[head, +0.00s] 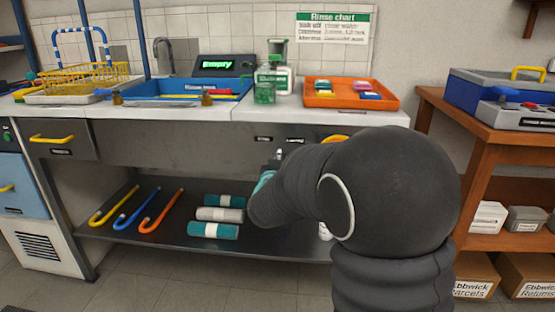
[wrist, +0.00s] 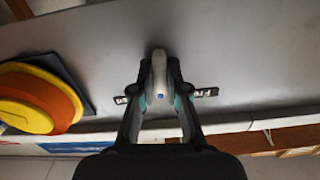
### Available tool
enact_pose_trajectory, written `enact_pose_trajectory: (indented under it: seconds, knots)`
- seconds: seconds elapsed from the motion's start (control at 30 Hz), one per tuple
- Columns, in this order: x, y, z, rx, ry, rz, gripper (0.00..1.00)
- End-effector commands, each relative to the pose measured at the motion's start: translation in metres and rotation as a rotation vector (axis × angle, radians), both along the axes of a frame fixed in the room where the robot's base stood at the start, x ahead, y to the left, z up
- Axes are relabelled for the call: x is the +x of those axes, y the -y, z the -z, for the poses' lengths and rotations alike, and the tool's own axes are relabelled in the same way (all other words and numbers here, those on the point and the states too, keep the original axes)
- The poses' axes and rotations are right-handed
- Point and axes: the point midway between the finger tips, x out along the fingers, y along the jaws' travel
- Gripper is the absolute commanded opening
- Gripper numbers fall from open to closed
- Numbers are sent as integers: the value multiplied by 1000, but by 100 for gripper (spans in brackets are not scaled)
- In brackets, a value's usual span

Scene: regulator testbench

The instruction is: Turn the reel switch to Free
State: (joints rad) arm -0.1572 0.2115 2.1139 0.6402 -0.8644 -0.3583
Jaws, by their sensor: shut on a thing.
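The reel switch (wrist: 159,66) is a light grey lever-like knob with a small blue mark, on the grey panel under the worktop. In the head view my arm comes in from the right, and my gripper (head: 266,179) is at the panel just below the two labels, mostly hidden by my arm. The switch's exact setting cannot be told.
A yellow and orange reel (wrist: 40,97) is mounted close to the switch; in the head view only its top edge (head: 336,138) shows. Below is a dark shelf (head: 165,237) with hooked rods and rolls. Above, the worktop holds an orange tray (head: 350,101) and bottles.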

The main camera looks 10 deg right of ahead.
Motion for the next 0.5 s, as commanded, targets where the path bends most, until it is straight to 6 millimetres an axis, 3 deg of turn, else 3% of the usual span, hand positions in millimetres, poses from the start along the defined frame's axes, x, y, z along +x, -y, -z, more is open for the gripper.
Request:
enact_pose_trajectory:
  seconds: [0.5]
  knots:
    - [0,1,-3,-462,-149,0,0]
